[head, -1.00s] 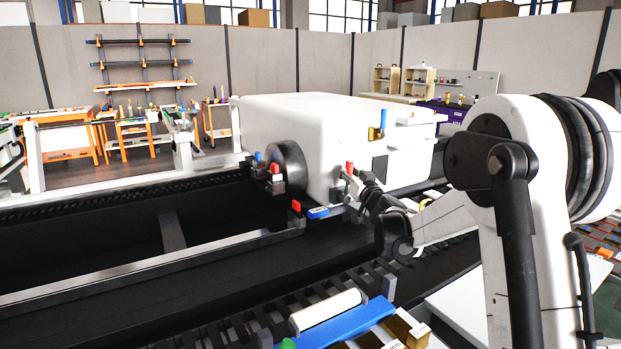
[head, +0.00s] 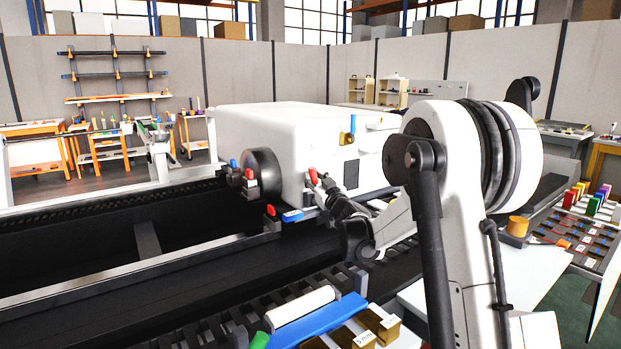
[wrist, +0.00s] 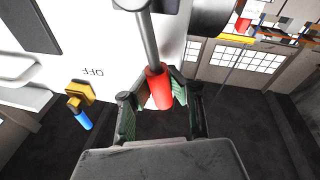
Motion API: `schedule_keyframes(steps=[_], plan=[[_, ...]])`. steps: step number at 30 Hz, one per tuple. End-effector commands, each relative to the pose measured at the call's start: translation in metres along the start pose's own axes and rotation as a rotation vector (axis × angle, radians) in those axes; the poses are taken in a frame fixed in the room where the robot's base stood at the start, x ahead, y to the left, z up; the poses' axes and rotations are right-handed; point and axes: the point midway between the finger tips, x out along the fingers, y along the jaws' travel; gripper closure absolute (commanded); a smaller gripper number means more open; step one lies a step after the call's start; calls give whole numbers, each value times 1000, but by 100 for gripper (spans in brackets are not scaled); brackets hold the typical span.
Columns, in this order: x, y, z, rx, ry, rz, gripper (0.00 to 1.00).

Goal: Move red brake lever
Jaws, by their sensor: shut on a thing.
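The red brake lever has a red grip (head: 313,176) on a grey rod, at the front of the white machine housing. In the wrist view the red grip (wrist: 159,86) sits between the two green-padded fingers, with its rod running up toward the top edge. My gripper (wrist: 155,94) is shut on the red grip. In the head view my gripper (head: 332,193) is small and dark beside the lever, its fingers partly hidden. The lever's lower mount is not clear.
A yellow lever with a blue handle (wrist: 83,119) is beside the label "OFF". Red and blue knobs (head: 249,178) and a red-tipped block (head: 271,211) lie left of the lever. Black rails (head: 100,270) run in front. A tray of coloured blocks (head: 580,225) stands at right.

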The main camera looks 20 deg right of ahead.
Motion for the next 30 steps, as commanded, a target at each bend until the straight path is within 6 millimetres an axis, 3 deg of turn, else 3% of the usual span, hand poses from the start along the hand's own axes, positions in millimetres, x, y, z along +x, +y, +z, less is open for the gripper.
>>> schedule_keyframes(steps=[2,3,9,20,30], plan=[[0,1,0,0,-1,2,100],[0,1,0,0,-1,2,87],[0,1,0,0,-1,1,62],[-6,1,0,0,-1,1,62],[-67,1,0,-1,-1,3,62]])
